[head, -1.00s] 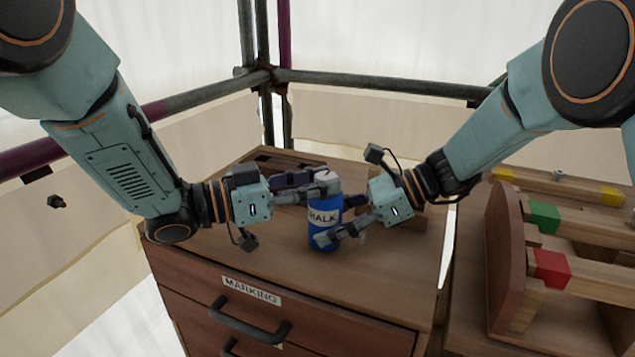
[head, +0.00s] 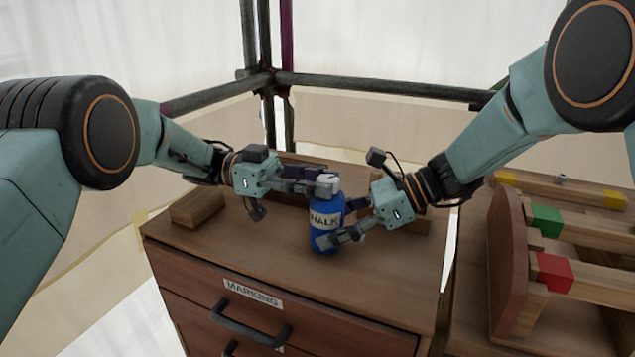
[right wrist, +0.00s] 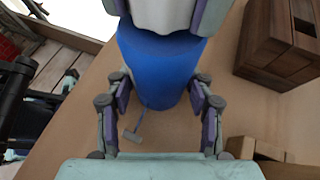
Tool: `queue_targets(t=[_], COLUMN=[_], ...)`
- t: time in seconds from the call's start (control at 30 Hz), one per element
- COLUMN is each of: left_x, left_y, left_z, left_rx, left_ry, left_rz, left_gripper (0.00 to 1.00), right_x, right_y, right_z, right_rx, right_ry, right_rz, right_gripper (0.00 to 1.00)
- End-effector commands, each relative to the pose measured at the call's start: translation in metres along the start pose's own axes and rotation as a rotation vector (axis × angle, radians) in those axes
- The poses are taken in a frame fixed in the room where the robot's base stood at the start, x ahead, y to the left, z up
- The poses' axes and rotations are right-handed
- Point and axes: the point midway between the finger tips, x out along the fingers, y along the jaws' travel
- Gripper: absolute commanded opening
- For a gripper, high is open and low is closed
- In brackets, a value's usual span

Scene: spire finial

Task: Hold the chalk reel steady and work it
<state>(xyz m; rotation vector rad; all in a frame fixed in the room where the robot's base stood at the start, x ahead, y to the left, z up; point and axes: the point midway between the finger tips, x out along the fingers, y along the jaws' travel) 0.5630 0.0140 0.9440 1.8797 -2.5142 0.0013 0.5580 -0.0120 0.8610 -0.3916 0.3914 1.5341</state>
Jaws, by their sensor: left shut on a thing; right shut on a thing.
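The chalk reel (head: 324,220) is a blue bottle-like body with a pale CHALK label and a light grey top. It stands upright on the wooden cabinet top. My left gripper (head: 325,186) is shut on the reel's grey top. My right gripper (head: 342,222) is shut on the blue body lower down, from the right. In the right wrist view the blue body (right wrist: 160,70) lies between my right fingers, and left gripper fingers flank the pale top (right wrist: 165,14). A small grey tab on a thin line (right wrist: 133,136) hangs at the body's near side.
The cabinet (head: 380,290) has drawers with dark handles and a MARKING label (head: 253,294). A wooden block (head: 197,208) lies at the left of the top. A wooden rack with coloured blocks (head: 552,270) stands at right. Scaffold pipes (head: 380,87) run behind.

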Motion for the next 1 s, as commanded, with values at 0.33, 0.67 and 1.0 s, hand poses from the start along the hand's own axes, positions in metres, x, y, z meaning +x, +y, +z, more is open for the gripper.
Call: queue_targets(t=[0.33,0.67,1.0], left_x=[-0.0007,-0.0009,-0.0009], left_y=[-0.0025,-0.0017,-0.0014], left_z=[-0.001,-0.001,-0.0012], left_rx=[0.006,0.004,0.003], left_ry=[-0.001,-0.003,-0.002], left_rz=[0.101,0.13,0.132], left_gripper=[0.0,0.0,0.32], right_x=[0.0004,0.0004,0.0002], right_y=[0.0014,0.0013,0.0008], right_z=[-0.0012,-0.0014,-0.0015], right_rx=[0.001,0.002,0.002], right_ry=[0.002,0.002,0.002], right_rz=[0.004,0.004,0.002], right_gripper=[0.36,0.36,0.36])
